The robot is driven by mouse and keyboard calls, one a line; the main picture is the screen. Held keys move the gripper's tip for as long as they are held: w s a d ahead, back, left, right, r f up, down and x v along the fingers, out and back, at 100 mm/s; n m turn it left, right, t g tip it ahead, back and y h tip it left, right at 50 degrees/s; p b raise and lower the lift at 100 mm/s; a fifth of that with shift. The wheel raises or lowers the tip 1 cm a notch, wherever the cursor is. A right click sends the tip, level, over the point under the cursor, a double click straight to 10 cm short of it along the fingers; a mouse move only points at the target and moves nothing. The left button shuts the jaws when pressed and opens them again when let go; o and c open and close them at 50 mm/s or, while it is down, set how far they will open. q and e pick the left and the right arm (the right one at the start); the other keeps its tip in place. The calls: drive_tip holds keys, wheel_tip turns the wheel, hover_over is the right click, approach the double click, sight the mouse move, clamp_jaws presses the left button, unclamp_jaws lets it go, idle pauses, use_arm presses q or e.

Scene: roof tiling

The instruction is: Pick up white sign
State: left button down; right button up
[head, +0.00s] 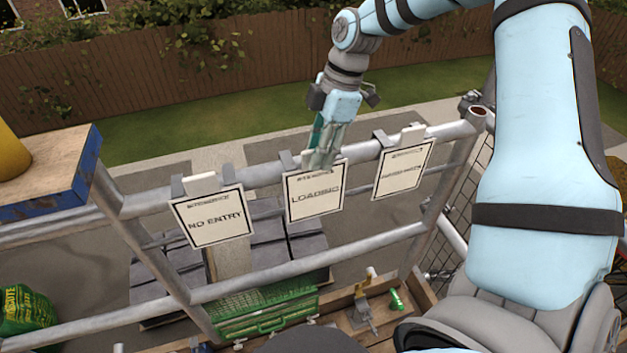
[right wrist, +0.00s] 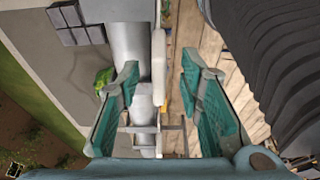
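Three white signs with dark borders hang by grey hooks on the upper rail in the head view. The left one reads NO ENTRY (head: 212,218), the middle one LOADING (head: 314,196), and the right one (head: 402,170) has text too small to read. My right gripper (head: 320,156) comes down from above at the top of the LOADING sign, covering part of its hook. In the right wrist view its green fingers (right wrist: 160,82) are apart, with a narrow white strip (right wrist: 158,60), seen from above, between them. Contact does not show. My left gripper is not in view.
The grey metal railing (head: 265,275) crosses the front. Behind it are grey tile stacks (head: 290,250). A green crate (head: 265,312) and a wooden deck with tools (head: 365,305) lie below. A blue-edged wooden board (head: 50,180) stands at left.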

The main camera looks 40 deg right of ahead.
drive_tip(key=shift+a+f, duration=0.15)
drive_tip(key=shift+f, duration=0.35)
drive_tip(key=shift+w+f, duration=0.1)
clamp_jaws()
